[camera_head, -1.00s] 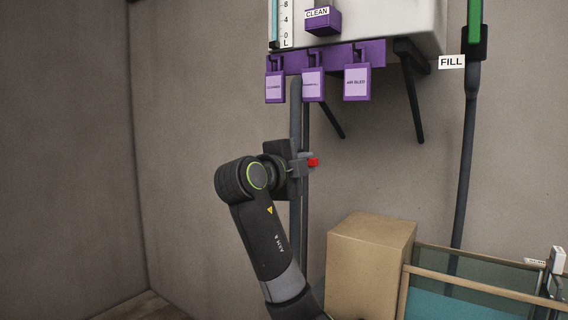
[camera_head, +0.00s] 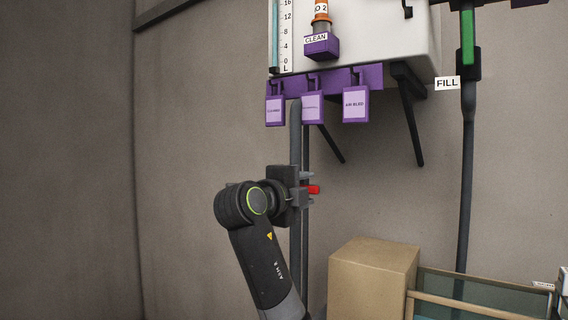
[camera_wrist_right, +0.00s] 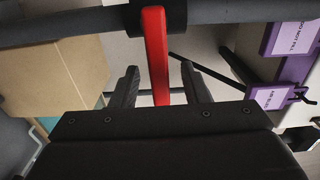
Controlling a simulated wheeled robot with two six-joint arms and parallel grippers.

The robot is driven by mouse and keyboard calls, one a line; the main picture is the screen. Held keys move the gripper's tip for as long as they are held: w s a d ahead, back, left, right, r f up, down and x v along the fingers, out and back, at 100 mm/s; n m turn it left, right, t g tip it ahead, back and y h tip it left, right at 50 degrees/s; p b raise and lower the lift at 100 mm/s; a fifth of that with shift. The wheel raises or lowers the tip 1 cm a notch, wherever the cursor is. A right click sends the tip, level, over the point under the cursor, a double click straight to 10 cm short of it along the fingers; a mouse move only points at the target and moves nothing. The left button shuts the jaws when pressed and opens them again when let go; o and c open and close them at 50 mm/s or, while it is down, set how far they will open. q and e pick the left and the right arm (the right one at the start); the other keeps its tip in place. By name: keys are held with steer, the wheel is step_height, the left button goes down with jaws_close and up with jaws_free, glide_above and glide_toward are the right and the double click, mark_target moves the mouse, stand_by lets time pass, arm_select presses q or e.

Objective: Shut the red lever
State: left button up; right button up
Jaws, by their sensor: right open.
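The red lever (camera_head: 313,189) shows as a small red piece at the grey pipe in the head view, partly hidden by my right gripper (camera_head: 306,188). In the right wrist view the red lever (camera_wrist_right: 155,50) is a long straight bar. It comes from a dark collar (camera_wrist_right: 160,14) on the pipe and reaches down between the two fingers of my right gripper (camera_wrist_right: 160,72). The fingers are open, with a gap visible on each side of the lever. My left gripper is not in view.
The grey pipe (camera_head: 295,145) runs down from a white tank (camera_head: 385,40) on black brackets. Purple tags (camera_head: 356,104) hang under it. A cardboard box (camera_head: 372,280) stands at the lower right beside a wood-framed bin (camera_head: 470,307). A FILL pipe (camera_head: 467,180) is farther right.

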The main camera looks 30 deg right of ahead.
arm_select(q)
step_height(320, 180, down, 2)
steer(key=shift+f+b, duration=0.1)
steer(key=shift+b, duration=0.95)
arm_select(e)
steer(key=v, duration=0.7)
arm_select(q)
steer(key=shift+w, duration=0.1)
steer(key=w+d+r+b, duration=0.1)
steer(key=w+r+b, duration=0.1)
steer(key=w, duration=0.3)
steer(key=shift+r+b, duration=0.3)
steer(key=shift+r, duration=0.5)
arm_select(e)
steer(key=v, duration=1.7)
steer(key=shift+s+a, duration=0.15)
steer(key=shift+a, duration=0.05)
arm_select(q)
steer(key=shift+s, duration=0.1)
